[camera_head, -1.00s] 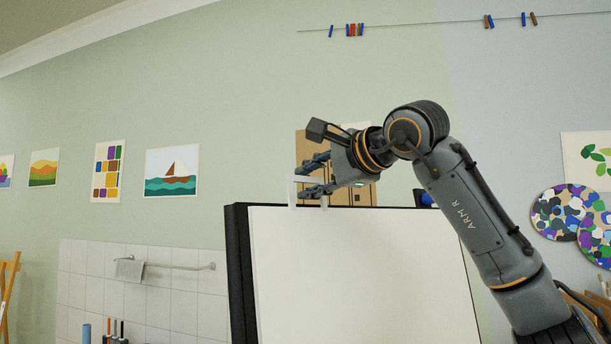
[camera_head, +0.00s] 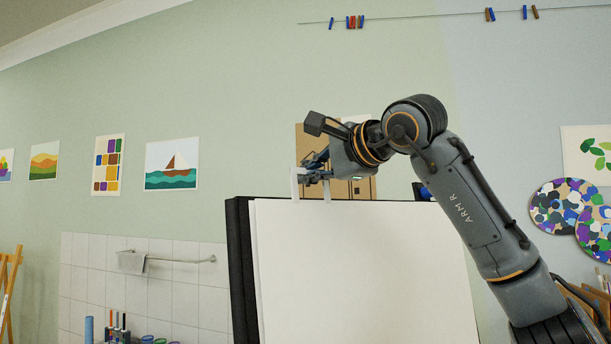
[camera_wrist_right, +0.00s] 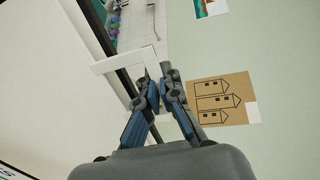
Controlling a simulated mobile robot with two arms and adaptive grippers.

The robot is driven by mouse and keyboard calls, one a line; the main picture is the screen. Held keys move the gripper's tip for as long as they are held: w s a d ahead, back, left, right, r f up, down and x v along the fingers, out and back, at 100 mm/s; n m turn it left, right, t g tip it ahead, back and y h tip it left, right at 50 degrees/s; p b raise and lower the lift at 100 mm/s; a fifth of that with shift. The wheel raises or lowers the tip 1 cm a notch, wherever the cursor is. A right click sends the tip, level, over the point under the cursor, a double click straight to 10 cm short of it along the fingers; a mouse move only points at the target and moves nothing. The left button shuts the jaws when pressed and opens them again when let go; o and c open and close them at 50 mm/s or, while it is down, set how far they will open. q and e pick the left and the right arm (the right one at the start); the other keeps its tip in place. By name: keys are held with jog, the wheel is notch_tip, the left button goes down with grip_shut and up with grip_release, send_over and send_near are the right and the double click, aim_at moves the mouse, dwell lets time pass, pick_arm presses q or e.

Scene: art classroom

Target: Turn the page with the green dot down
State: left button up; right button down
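A large pad (camera_head: 365,270) with a blank cream page and a black backing board stands in front of me. More sheet edges show at its left side. A white bracket-shaped tab (camera_head: 295,184) stands up from the pad's top edge; it also shows in the right wrist view (camera_wrist_right: 122,61). My right gripper (camera_head: 308,178) is at this tab, just above the top edge. Its blue fingers (camera_wrist_right: 157,82) are close together on one side of the tab. No green dot shows on the visible page. My left gripper is not in view.
Behind the pad is a brown panel (camera_head: 362,189), drawn with house shapes in the wrist view. Pens and jars (camera_head: 120,332) stand low at the left, below a towel rail (camera_head: 180,260).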

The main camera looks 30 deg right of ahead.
jog(key=a+f+v, duration=0.1)
jog(key=v, duration=0.7)
jog(key=shift+s+d+b, duration=0.4)
jog(key=shift+f, duration=0.1)
jog(key=s+d+f+b, duration=0.1)
jog(key=s, duration=0.8)
jog(key=shift+s, duration=0.15)
jog(key=shift+d, duration=0.1)
dwell(0.4)
